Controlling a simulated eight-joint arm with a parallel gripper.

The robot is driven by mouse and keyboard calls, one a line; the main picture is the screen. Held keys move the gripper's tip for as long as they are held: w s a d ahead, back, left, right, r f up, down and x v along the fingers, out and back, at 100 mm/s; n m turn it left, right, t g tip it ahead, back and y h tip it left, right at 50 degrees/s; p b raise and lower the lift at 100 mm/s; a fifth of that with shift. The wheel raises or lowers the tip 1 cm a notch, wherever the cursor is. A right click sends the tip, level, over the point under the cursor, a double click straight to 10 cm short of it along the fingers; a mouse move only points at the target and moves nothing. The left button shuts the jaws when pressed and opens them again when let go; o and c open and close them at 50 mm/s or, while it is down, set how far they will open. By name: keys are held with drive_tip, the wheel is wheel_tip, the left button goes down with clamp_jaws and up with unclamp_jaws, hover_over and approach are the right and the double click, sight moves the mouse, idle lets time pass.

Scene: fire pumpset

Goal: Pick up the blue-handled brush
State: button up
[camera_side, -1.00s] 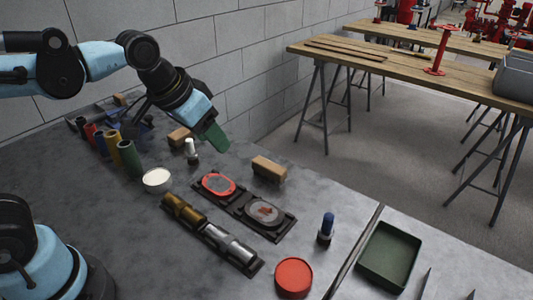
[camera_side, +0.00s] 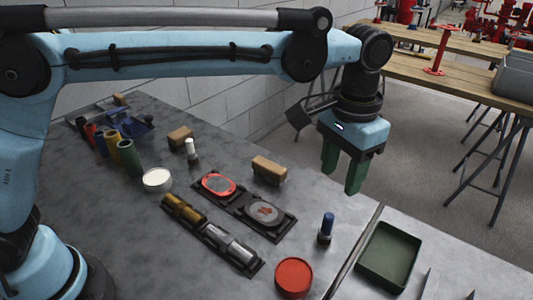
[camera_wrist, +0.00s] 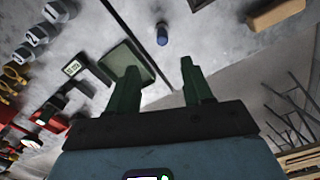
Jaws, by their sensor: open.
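The blue-handled brush (camera_side: 326,228) stands upright on the dark worktop, blue end up, with a pale band and dark base below. In the wrist view it shows as a small blue shape (camera_wrist: 162,35) near the top middle, beyond the gap between my fingers. My gripper (camera_side: 341,178) points down with two green fingers apart and nothing between them. It hangs above and behind the brush in the side view, clear of it. In the wrist view the fingers (camera_wrist: 159,67) are also spread and empty.
A green tray (camera_side: 395,224) lies right of the brush, past a seam. A red round lid (camera_side: 294,276) is in front. A black holder with two discs (camera_side: 285,232) and a rack of metal cylinders (camera_side: 256,266) lie left. A wooden-backed brush (camera_side: 269,168) lies behind.

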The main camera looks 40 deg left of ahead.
hover_over(330, 215)
drive_tip(key=f, duration=0.6)
drive_tip(key=shift+d+f, duration=0.2)
drive_tip(key=shift+a+f, duration=0.15)
drive_tip(key=shift+f, duration=1.3)
drive_tip(key=shift+a+f, duration=0.1)
drive_tip(key=shift+f, duration=1.3)
clamp_jaws()
